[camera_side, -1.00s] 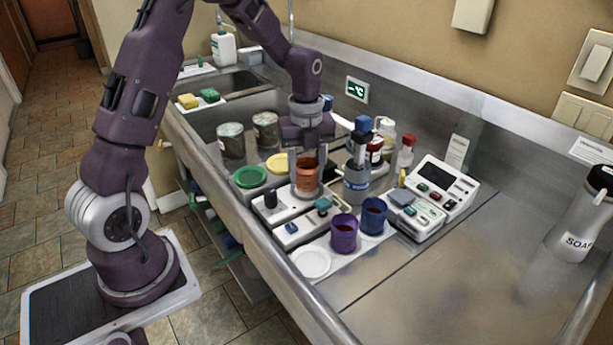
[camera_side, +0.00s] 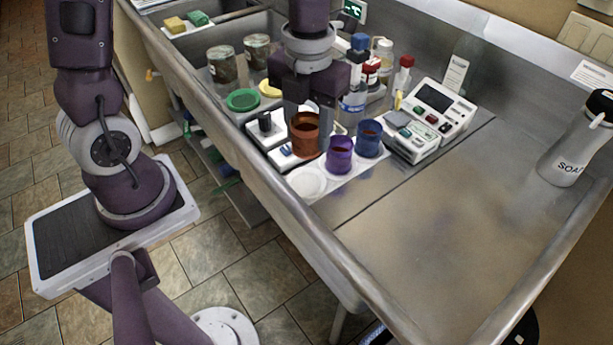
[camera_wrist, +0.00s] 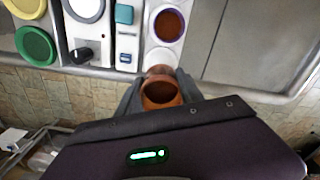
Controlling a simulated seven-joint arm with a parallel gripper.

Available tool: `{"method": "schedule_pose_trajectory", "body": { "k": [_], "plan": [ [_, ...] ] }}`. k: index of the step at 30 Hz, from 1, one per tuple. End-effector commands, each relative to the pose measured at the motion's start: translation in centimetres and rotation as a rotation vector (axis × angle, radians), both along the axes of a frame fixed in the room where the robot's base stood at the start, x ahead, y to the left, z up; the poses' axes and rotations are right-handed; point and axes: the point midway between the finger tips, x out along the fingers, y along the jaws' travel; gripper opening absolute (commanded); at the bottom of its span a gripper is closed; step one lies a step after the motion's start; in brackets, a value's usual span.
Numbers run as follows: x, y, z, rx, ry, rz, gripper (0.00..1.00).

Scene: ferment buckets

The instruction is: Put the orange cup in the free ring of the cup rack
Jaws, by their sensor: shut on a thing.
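The orange cup (camera_side: 305,139) is upright and dark inside. My gripper (camera_side: 307,118) is shut on it, with a finger on either side, and holds it above the bench. In the wrist view the cup (camera_wrist: 160,97) sits between the fingers. The cup rack (camera_side: 335,181) is a pale strip holding a purple cup (camera_side: 339,156) and a blue cup (camera_side: 369,138). Its free ring (camera_side: 308,183) is the white round place at the near left end, below the held cup in the side view. In the wrist view the ring (camera_wrist: 163,58) lies just beyond the held cup, partly hidden.
White devices with a black knob (camera_side: 264,121) and a blue button stand behind the cup. A green lid (camera_side: 243,99), a yellow lid (camera_side: 270,89) and jars (camera_side: 222,64) are farther back. A white keypad device (camera_side: 427,121) stands right of the blue cup.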

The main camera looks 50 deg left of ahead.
Motion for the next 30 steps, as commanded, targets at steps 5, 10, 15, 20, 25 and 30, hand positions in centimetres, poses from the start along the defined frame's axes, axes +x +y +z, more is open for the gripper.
{"method": "schedule_pose_trajectory", "body": {
  "k": [5, 10, 15, 20, 25, 30],
  "plan": [
    [-0.3, -0.1, -4.2, 0.000, 0.008, -0.009, 0.01],
    [-0.2, -0.1, -7.3, 0.000, 0.008, -0.006, 0.01],
    [-0.1, -0.1, -9.2, -0.001, 0.002, -0.004, 0.01],
    [-0.1, 0.0, -9.1, 0.000, 0.001, -0.003, 0.01],
    [-0.1, 0.0, -9.4, -0.001, 0.002, -0.002, 0.47],
    [-0.1, 0.0, -9.4, 0.000, 0.001, -0.002, 0.65]
  ]
}}
